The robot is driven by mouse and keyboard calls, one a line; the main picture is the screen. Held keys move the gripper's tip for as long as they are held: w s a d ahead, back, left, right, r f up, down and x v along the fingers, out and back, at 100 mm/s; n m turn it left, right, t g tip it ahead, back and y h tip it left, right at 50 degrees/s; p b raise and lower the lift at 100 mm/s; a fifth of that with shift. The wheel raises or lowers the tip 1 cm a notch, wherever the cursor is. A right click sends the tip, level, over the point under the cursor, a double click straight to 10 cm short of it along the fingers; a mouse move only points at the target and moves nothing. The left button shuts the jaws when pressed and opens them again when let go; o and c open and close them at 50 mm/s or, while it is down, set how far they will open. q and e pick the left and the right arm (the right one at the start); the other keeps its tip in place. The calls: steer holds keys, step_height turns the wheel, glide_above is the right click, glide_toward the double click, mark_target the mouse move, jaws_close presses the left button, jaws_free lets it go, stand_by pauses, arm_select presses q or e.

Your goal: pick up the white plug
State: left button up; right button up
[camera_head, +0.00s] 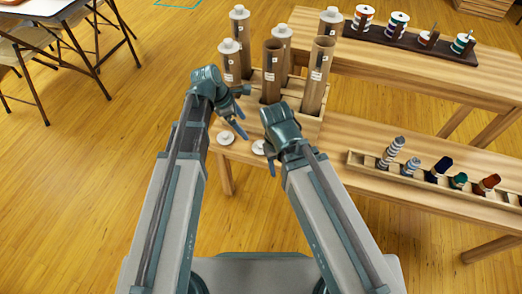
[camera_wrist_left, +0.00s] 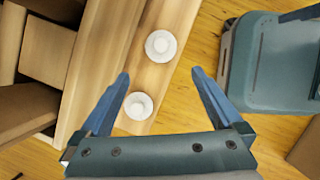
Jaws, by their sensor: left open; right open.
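Two loose white plugs lie on the wooden bench, one (camera_head: 226,137) at its front left edge and another (camera_head: 258,147) to its right, partly hidden by my right gripper. In the left wrist view one plug (camera_wrist_left: 160,46) lies beyond the fingertips and the other (camera_wrist_left: 138,106) shows between the fingers, nearer the left one. My left gripper (camera_head: 242,110) is open and empty above the bench beside the plugs; its fingers also show in the left wrist view (camera_wrist_left: 160,74). My right gripper (camera_head: 271,158) is open, pointing down close to the right plug; its fingers are mostly hidden.
Cardboard tubes (camera_head: 319,75) stand in a wooden rack (camera_head: 309,126) just behind; some have white caps, others look open. A wooden tray (camera_head: 365,166) with several small items lies at right. Thread spools (camera_head: 397,25) stand on a dark rack on the back table.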

mark_target(260, 143)
arm_select(q)
steer(key=shift+f, duration=0.1)
steer(key=b+x, duration=0.7)
steer(key=x, duration=0.1)
steer(key=shift+f+b, duration=0.15)
steer(key=shift+b, duration=0.25)
steer(key=shift+d, duration=0.1)
steer(key=b+x, duration=0.4)
steer(key=x, duration=0.1)
steer(key=shift+d+f+b, duration=0.1)
steer(key=shift+d+b, duration=0.25)
steer(key=c, duration=1.1)
